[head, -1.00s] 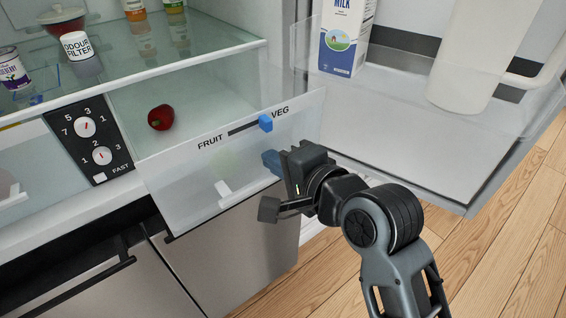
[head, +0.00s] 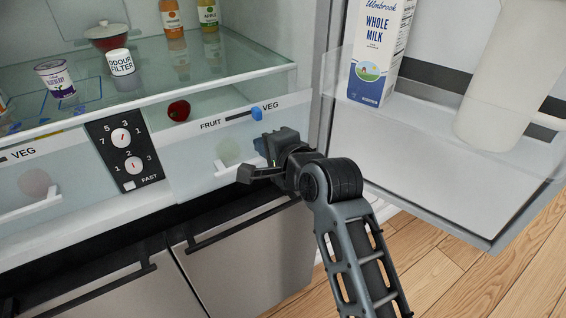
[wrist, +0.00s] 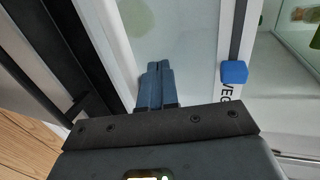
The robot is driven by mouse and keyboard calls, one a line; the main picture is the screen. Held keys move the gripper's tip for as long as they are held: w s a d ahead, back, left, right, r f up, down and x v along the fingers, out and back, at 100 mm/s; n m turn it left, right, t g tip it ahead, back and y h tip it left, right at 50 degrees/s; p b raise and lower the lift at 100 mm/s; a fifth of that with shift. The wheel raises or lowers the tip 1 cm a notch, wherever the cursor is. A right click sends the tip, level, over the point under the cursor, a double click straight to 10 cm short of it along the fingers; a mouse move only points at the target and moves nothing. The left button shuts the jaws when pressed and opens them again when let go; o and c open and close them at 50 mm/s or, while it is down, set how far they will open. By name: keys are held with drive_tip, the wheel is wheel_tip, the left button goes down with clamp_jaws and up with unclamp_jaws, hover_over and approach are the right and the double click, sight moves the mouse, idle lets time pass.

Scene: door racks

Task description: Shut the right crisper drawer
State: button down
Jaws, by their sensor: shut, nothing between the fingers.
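The right crisper drawer (head: 197,172) has a clear front with a white handle and a FRUIT–VEG slider with a blue knob (head: 256,114). A red fruit (head: 179,110) shows behind the front. My gripper (head: 259,146) is at the right part of the drawer front, below the slider. In the wrist view its blue fingertips (wrist: 157,84) are together and empty, pointing at the clear front beside the blue knob. Whether they touch it is hard to tell.
The open fridge door (head: 440,170) stands to the right, with a milk carton (head: 381,55) and a white jug (head: 508,85) on its rack. A dial panel (head: 124,150) is left of the drawer. Lower cabinet doors (head: 250,265) lie below.

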drive_tip(key=w+a, duration=0.1)
drive_tip(key=w, duration=0.1)
drive_tip(key=w+a+b, duration=0.1)
drive_tip(key=w+a, duration=0.1)
drive_tip(key=w, duration=0.1)
drive_tip(key=w+a, duration=0.2)
drive_tip(key=w, duration=0.1)
drive_tip(key=shift+a+f+b, duration=0.1)
drive_tip(key=shift+a+b, duration=0.15)
drive_tip(key=shift+b, duration=0.1)
drive_tip(key=shift+w+r, duration=0.15)
drive_tip(key=shift+r, duration=0.1)
drive_tip(key=shift+r, duration=0.1)
